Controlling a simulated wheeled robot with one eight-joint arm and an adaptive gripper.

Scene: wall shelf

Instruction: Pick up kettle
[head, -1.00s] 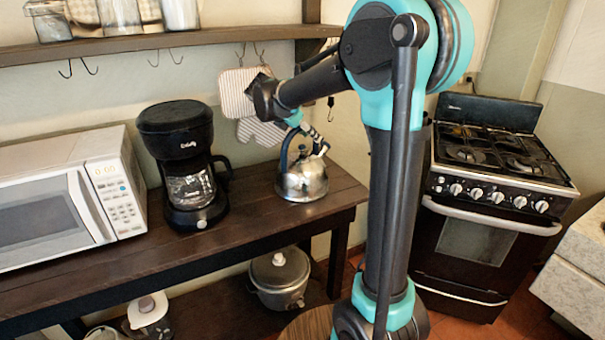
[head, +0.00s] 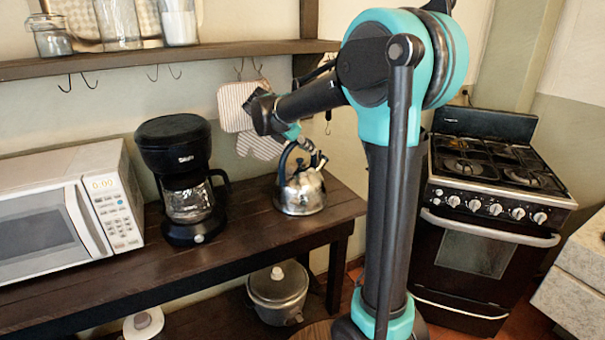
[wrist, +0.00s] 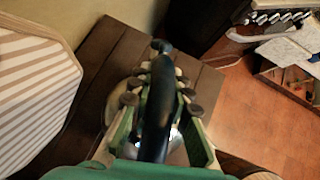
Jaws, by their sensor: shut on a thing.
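The kettle (head: 299,195) is shiny metal with a dark arched handle and a spout. It is upright at the right end of the dark wooden table (head: 255,225), and I see no clear gap under it. My gripper (head: 303,156) is over its top, reaching down from the arm. In the wrist view, my gripper (wrist: 160,95) is shut on the dark kettle handle (wrist: 157,105), with a finger on each side of it. Most of the kettle's body is hidden there below the handle and fingers.
A black coffee maker (head: 185,180) stands left of the kettle, with a white microwave (head: 70,205) farther left. Striped oven mitts (head: 240,107) hang on the wall behind. A shelf (head: 160,57) with jars is above. A pot (head: 280,290) sits below, and a stove (head: 490,220) is right.

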